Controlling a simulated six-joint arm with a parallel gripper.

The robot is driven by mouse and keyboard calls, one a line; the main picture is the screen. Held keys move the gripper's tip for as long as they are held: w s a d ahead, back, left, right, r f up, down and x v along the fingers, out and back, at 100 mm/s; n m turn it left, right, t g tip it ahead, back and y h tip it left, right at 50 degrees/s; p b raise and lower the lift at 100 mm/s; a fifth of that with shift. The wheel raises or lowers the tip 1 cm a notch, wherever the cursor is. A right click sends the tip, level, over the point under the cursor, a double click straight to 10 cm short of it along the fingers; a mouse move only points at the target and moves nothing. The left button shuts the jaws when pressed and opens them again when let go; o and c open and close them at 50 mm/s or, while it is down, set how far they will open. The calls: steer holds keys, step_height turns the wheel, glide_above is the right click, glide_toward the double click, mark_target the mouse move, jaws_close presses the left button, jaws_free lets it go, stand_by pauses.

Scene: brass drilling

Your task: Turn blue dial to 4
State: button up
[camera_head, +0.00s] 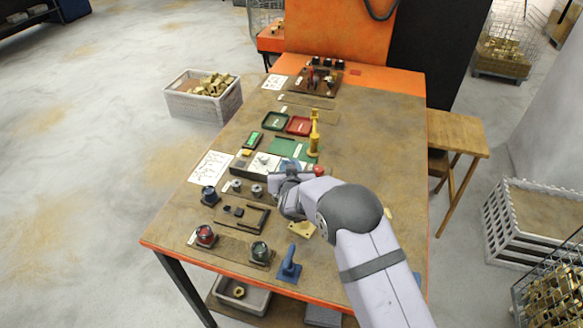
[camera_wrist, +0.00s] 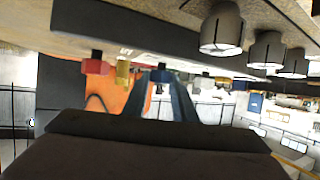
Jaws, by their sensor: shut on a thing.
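My gripper (camera_head: 284,180) is low over the middle of the table, next to a low panel, and its tips are mostly hidden by my wrist in the head view. In the wrist view, which appears upside down, its two dark fingers close around a small blue knob (camera_wrist: 162,76), which looks like the blue dial. A blue patch (camera_head: 290,163) shows just beyond my gripper in the head view. A red knob (camera_wrist: 95,66) and a yellow thing (camera_wrist: 123,72) are beside it in the wrist view. The dial's marks and pointer cannot be read.
Grey knobs (camera_wrist: 222,30) stand close to the fingers. A blue handled tool (camera_head: 289,264) and a yellow post (camera_head: 314,135) stand nearby. Bare table (camera_head: 375,140) lies right.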

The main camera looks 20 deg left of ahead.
steer(key=shift+s+a+m+t+h+p, duration=0.1)
steer(key=shift+a+m+t+h+p, duration=0.1)
steer(key=shift+m+h+p, duration=0.55)
steer(key=shift+a+m+t+h+p, duration=0.15)
steer(key=shift+m+t+h+p, duration=0.1)
steer(key=shift+m+h, duration=0.85)
steer(key=shift+r+h, duration=0.1)
steer(key=shift+h, duration=0.25)
steer(key=o, duration=1)
steer(key=shift+o, duration=0.2)
steer(key=b+v, duration=0.2)
steer(key=v, duration=0.5)
steer(key=shift+r, duration=0.1)
